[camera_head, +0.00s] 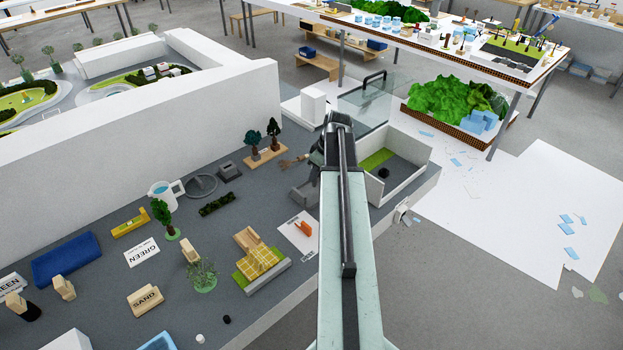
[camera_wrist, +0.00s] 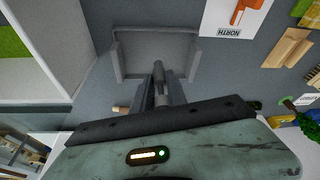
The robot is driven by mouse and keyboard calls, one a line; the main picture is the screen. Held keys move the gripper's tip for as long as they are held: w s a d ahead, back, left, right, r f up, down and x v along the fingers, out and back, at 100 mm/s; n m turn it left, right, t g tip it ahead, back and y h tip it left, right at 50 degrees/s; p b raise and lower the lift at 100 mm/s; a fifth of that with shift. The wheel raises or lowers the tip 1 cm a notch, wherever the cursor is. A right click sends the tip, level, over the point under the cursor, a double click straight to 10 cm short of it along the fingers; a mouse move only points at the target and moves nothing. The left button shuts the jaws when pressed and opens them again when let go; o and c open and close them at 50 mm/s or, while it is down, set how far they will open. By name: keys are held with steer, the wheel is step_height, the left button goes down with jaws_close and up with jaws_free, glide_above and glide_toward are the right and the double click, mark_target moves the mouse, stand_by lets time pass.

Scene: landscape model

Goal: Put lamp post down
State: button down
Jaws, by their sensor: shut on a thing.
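My gripper (camera_wrist: 160,90) points at the grey tabletop in the wrist view and is shut on a slim grey post, the lamp post (camera_wrist: 158,70). Only its short upper part shows between the fingers; the rest is hidden. Beyond the fingertips is a grey open-sided holder (camera_wrist: 155,47) with low walls, and the post's end appears over its open side. I cannot tell whether the post touches the holder or the table. In the head view the holder (camera_head: 304,194) shows left of my arm, which hides the fingertips and the post.
A white card marked NORTH with an orange piece (camera_head: 302,230) lies near the holder. A white-walled box with a green strip (camera_head: 405,165) stands right of my arm. Small model trees (camera_head: 264,148) stand on a wooden base behind. A long white wall (camera_head: 150,120) bounds the table's back.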

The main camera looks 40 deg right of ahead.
steer(key=f+b, duration=0.3)
steer(key=f, duration=0.1)
steer(key=shift+w+d+b, duration=0.3)
steer(key=shift+s, duration=0.15)
steer(key=shift+w+a+r, duration=0.1)
steer(key=shift+w+a, duration=0.1)
steer(key=shift+w, duration=0.1)
steer(key=shift+f, duration=0.2)
steer(key=c, duration=1.3)
jaws_free()
steer(key=shift+s, duration=0.1)
steer(key=shift+c, duration=0.2)
steer(key=shift+r, duration=0.1)
steer(key=p+v, duration=1.1)
steer(key=v, duration=0.1)
steer(key=shift+r+p, duration=0.25)
steer(key=shift+p, duration=0.1)
